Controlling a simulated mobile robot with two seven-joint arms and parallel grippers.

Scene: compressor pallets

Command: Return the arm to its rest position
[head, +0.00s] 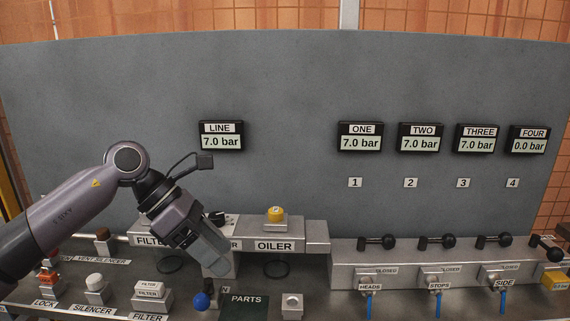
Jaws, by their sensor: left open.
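My left arm comes in from the left edge of the head view. My left gripper (217,262) is open, pointing down and to the right. It hangs in front of the housing between the FILTER label and the OILER block (275,246), hiding part of the label there. Nothing shows between its fingers. A blue ball knob (202,301) shows just below the gripper; I cannot tell how far apart they are. My right gripper is not in view.
A grey panel carries gauges: LINE (221,137) and others at 7.0 bar, FOUR (528,140) at 0.0 bar. Black-handled valves (436,242) line the right. Silencer (96,288) and filter parts (150,294) stand front left. The dark PARTS tray (246,311) is front centre.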

